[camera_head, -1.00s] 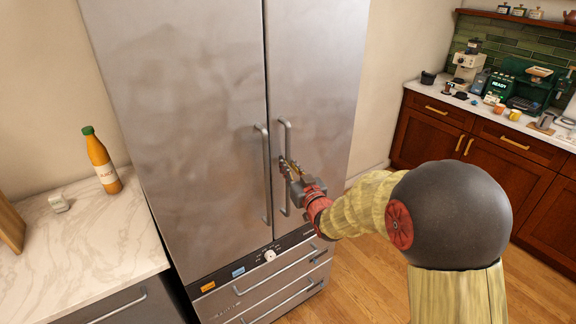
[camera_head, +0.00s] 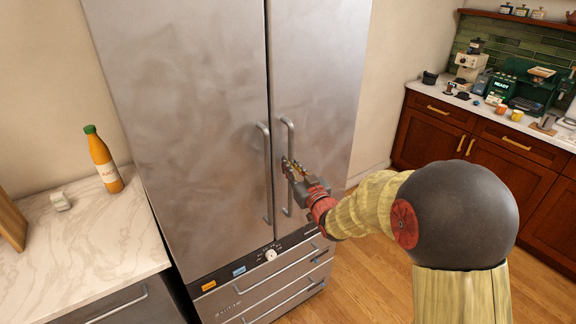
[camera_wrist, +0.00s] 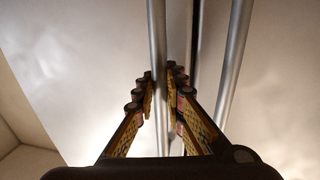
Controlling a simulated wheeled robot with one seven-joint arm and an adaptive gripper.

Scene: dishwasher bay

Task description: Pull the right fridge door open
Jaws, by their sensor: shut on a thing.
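The steel fridge has two tall doors side by side. The right fridge door (camera_head: 318,75) carries a vertical bar handle (camera_head: 286,135) near the middle seam. My gripper (camera_head: 288,166) is shut on this handle at about mid height. In the wrist view my gripper (camera_wrist: 158,84) has its fingers on both sides of the bar (camera_wrist: 157,35). The left door (camera_head: 185,110) has its own handle (camera_head: 266,175), which stands free beside it. Both doors look closed and about flush; a dark seam runs between them. The fingertips' contact is partly hidden by the gripper in the head view.
Drawers (camera_head: 275,295) with bar handles lie below the doors. A marble counter (camera_head: 110,245) with an orange bottle (camera_head: 104,160) stands left. Wooden cabinets (camera_head: 440,130) stand at the right. Open wood floor (camera_head: 365,270) lies in front of the fridge.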

